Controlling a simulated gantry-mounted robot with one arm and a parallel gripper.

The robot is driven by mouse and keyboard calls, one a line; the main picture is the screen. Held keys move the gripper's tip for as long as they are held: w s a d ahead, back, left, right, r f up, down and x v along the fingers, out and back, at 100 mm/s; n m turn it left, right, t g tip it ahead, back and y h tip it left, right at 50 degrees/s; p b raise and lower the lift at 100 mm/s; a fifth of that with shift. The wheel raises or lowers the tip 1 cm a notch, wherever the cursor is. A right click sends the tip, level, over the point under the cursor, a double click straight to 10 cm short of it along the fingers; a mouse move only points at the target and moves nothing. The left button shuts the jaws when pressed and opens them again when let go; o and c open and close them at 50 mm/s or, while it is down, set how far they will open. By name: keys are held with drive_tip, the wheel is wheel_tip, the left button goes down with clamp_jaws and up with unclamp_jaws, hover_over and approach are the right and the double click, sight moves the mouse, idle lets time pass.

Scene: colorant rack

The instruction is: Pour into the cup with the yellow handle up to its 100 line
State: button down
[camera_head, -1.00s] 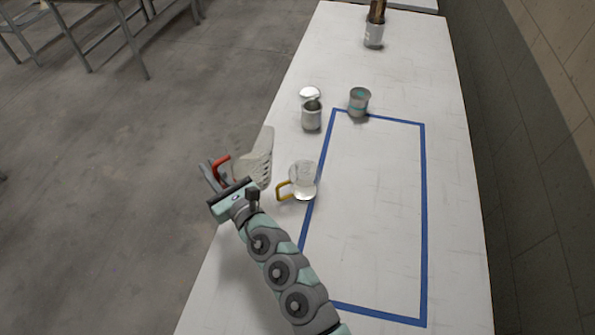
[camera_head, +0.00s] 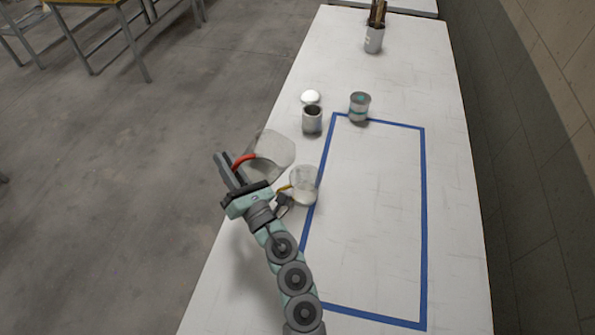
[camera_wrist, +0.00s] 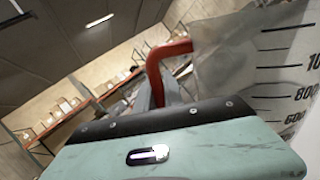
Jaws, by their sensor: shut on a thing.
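My gripper (camera_head: 234,174) is shut on the red handle (camera_head: 244,160) of a clear jug (camera_head: 274,153). The jug is held above the table's left edge, tilted with its mouth toward the right. In the wrist view the red handle (camera_wrist: 160,70) and the jug's wall (camera_wrist: 285,70) with black graduation marks show. The clear cup with the yellow handle (camera_head: 304,184) stands upright on the table, just right of and below the jug in the picture.
A blue tape rectangle (camera_head: 424,220) marks the table (camera_head: 380,220), and its inside is mostly clear. A brush holder (camera_head: 373,41) stands at the far end.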

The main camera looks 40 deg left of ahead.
sight(251, 154)
drive_tip(key=shift+w+d+r+m+t+p, duration=0.3)
drive_tip(key=shift+w+d+r+m, duration=0.2)
drive_tip(key=shift+w+m, duration=0.3)
drive_tip(key=shift+m, duration=0.2)
drive_tip(key=shift+t+y, duration=0.3)
drive_tip(key=shift+t, duration=0.1)
drive_tip(key=shift+w+d+r+m+t+y+p, duration=0.15)
drive_tip(key=shift+w+d+r+m+t+p, duration=0.25)
drive_tip(key=shift+m, duration=0.6)
drive_tip(key=shift+w+d+r+m+t+y+p, duration=0.1)
drive_tip(key=shift+w+d+m+t+y+p, duration=0.2)
drive_tip(key=shift+m+t+p, duration=0.5)
drive_tip(key=shift+w+d+r+m+t+y+p, duration=0.1)
drive_tip(key=shift+w+d+r+m+t+p, duration=0.25)
drive_tip(key=shift+m, duration=0.85)
idle(2.2)
drive_tip(key=shift+w+d+r+m+t+p, duration=0.3)
drive_tip(key=shift+w+r+m+t+p, duration=0.2)
drive_tip(key=shift+m, duration=0.3)
idle(0.6)
